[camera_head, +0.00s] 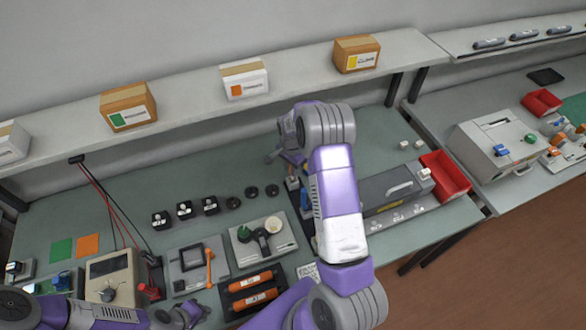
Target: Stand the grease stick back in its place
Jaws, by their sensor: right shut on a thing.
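My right gripper (288,165) is at the back middle of the green bench, partly hidden behind its own purple wrist. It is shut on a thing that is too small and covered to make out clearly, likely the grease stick. Just below it, a small pale block and blue and yellow parts (305,198) show beside my forearm. The grease stick's place cannot be told for sure, as my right arm covers that part of the bench. My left gripper (185,318) is low at the bottom edge, near the orange-roller tray, and its jaws are not clear.
A black tray with orange rollers (253,288), a grey tray with a green-capped pot (262,243) and a meter (112,279) stand in front. A grey machine (392,190) and a red bin (446,176) are at right. Boxes line the shelf (190,105) above.

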